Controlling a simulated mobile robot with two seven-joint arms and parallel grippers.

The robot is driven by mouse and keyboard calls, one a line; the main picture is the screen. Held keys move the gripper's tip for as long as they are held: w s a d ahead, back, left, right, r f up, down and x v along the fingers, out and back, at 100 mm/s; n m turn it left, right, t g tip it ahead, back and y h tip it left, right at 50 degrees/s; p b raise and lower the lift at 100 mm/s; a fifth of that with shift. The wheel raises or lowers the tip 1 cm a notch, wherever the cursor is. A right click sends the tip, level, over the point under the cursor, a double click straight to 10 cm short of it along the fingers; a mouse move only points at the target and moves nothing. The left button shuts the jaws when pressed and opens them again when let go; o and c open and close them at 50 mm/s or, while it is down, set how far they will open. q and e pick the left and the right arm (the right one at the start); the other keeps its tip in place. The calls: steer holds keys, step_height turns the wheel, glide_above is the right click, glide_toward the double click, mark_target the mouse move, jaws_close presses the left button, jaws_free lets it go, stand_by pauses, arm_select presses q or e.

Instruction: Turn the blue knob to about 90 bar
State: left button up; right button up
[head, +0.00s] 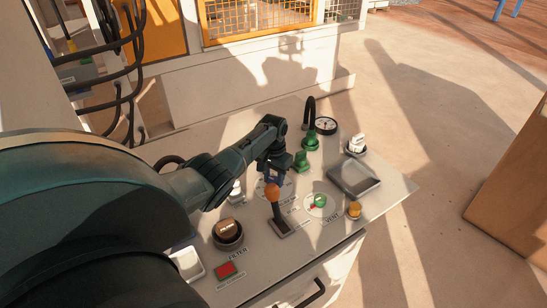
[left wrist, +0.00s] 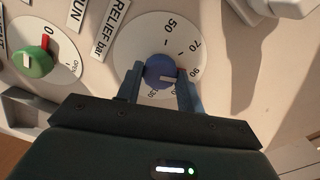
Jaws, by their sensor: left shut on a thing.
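The blue knob (left wrist: 160,70) sits at the middle of a white round dial (left wrist: 133,40) labelled RELIEF bar. My left gripper (left wrist: 160,82) has one finger on each side of the knob and is shut on it. In the head view the left gripper (head: 274,176) reaches down to the dial, and the knob is mostly hidden. My right gripper is not in view.
A lever with an orange ball (head: 272,192) stands close in front of the gripper. A green VENT knob (left wrist: 35,62) is nearby.

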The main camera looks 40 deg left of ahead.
mark_target(274, 179)
arm_select(q)
steer(key=o, duration=1)
step_height(274, 179, up, 13)
steer(key=p, duration=0.2)
steer(key=shift+r, duration=0.15)
